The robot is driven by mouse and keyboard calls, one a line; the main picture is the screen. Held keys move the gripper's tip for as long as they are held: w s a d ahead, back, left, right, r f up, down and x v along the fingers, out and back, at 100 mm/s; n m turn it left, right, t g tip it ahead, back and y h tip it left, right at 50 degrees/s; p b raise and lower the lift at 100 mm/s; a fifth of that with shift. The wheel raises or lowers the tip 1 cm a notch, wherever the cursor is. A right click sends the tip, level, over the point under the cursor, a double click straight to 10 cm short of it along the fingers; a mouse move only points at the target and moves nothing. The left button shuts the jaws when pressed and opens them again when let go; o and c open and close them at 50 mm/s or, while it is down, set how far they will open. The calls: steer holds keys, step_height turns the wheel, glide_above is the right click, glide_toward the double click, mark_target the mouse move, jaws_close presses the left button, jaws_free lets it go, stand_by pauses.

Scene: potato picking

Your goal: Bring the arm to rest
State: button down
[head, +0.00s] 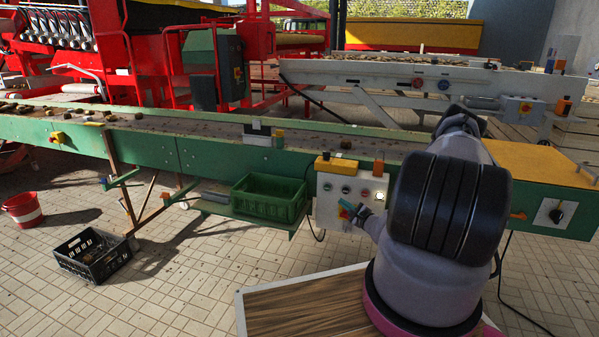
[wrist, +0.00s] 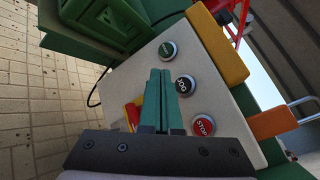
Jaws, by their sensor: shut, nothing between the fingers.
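My gripper (head: 348,208) is in front of the lower part of the pale control box (head: 326,208) on the green conveyor's side. In the wrist view its two teal fingers (wrist: 159,73) are closed together with nothing between them. The fingertips point at the box face, between a green button (wrist: 168,50) and a dark button (wrist: 185,85). A red STOP button (wrist: 202,124) is to their right, and a red and yellow switch (wrist: 132,114) is partly hidden at their left. I cannot tell whether the fingertips touch the box.
The green conveyor (head: 215,158) spans the view, with a few potatoes on its belt. A green crate (head: 268,197) stands left of the control box. A black crate (head: 92,254) and a red bucket (head: 23,209) are on the floor. The tiled floor at lower left is otherwise clear.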

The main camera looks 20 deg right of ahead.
steer(key=a+r+n+g+y, duration=0.45)
steer(key=a+r+n, duration=0.2)
steer(key=r, duration=0.65)
steer(key=a+r+n+g+y, duration=0.3)
steer(key=a+r+n+y, duration=0.2)
steer(key=a+r, duration=0.5)
steer(key=s+a+r+n+g, duration=0.4)
steer(key=s+r, duration=0.3)
steer(key=r, duration=0.4)
steer(key=s+a+r+n+g+h, duration=0.25)
steer(key=s+r+h, duration=0.25)
steer(key=s+r, duration=0.6)
steer(key=s+d+r+t+h, duration=0.2)
steer(key=s+r+h, duration=0.1)
steer(key=s, duration=0.5)
steer(key=s+d+r+n+t+h, duration=0.1)
steer(key=s+d+r+t+h, duration=0.1)
steer(key=s+r, duration=0.3)
steer(key=s+d+h, duration=0.1)
steer(key=s, duration=0.2)
steer(key=shift+s+n, duration=0.25)
steer(key=shift+n, duration=0.05)
